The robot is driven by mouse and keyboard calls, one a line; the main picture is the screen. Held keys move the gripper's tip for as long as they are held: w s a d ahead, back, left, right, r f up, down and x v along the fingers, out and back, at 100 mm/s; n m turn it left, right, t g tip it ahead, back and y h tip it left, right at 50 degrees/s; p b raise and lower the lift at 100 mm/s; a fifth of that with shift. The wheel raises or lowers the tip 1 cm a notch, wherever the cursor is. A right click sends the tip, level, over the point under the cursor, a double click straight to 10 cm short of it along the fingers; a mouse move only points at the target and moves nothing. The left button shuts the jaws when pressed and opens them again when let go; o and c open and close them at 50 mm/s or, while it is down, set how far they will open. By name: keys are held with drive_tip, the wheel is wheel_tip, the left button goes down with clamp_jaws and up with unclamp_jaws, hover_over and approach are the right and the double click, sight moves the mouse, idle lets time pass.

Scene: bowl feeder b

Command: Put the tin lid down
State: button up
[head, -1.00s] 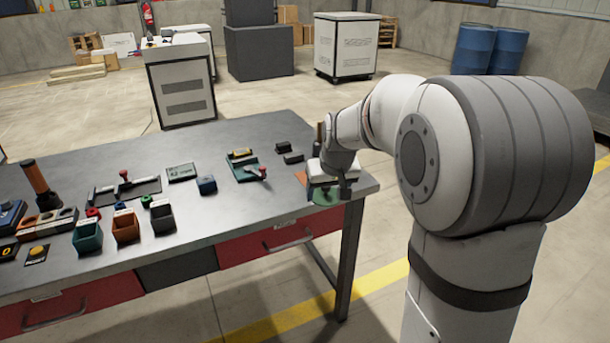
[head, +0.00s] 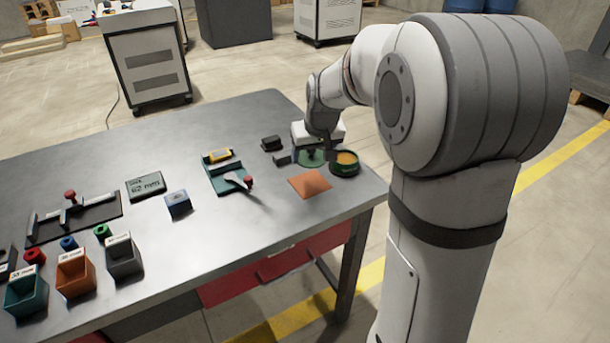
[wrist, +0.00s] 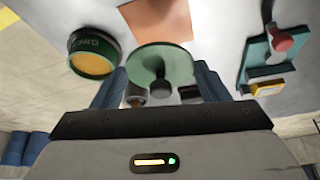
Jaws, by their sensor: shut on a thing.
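The tin lid (wrist: 158,58) is a flat green disc with a small knob. My gripper (wrist: 158,82) is shut on it, with a finger on either side of the knob. In the head view the lid (head: 310,160) shows partly below my gripper, near the table's far right corner. I cannot tell whether it touches the table. The open tin (head: 345,164) is dark green with orange-yellow contents and stands just right of the lid. It also shows in the wrist view (wrist: 93,58). A flat orange square (head: 310,184) lies on the table in front of the lid.
Small black blocks (head: 271,143) are close by on the left. Coloured bins (head: 75,273) stand at the left front. The table's right edge is near the tin.

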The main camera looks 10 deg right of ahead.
sight(310, 184)
wheel_tip(310, 184, down, 8)
drive_tip(key=shift+a+r+b, duration=0.15)
drive_tip(key=shift+r+b, duration=0.1)
drive_tip(key=shift+b, duration=0.15)
drive_tip(key=shift+f, duration=0.2)
drive_tip(key=o, duration=1)
drive_tip(key=shift+c, duration=0.2)
